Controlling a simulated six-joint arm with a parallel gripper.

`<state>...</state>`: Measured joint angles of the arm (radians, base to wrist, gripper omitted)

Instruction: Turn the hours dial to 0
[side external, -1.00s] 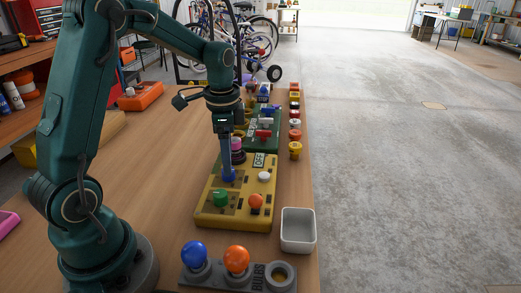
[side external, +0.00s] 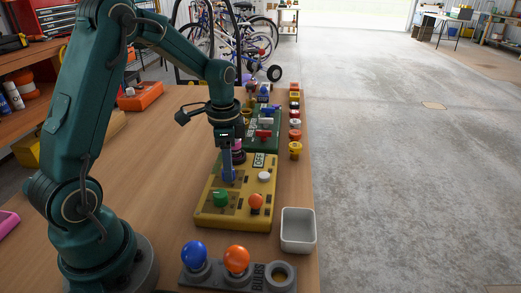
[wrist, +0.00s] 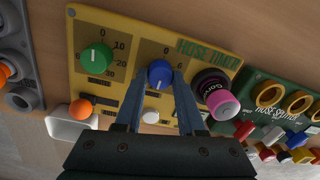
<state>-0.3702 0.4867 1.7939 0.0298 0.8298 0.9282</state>
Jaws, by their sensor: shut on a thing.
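The blue dial (wrist: 160,74) is on the yellow hose timer panel (wrist: 120,28), right of the green minute dial (wrist: 96,57) in the wrist view. A white line on the blue dial points roughly toward the top of that view. Its printed scale is partly hidden, and its name label is covered by my fingers. My gripper (wrist: 160,83) is shut on the blue dial, with one finger on each side. In the side view my gripper (side external: 228,176) reaches down to the panel (side external: 237,222).
A pink and black knob (wrist: 214,93), a white button (wrist: 151,117) and an orange knob (wrist: 81,109) sit close around. The green hose splitter panel (wrist: 266,116) adjoins. A white bin (side external: 298,230) and a bulb holder (side external: 218,276) stand nearby.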

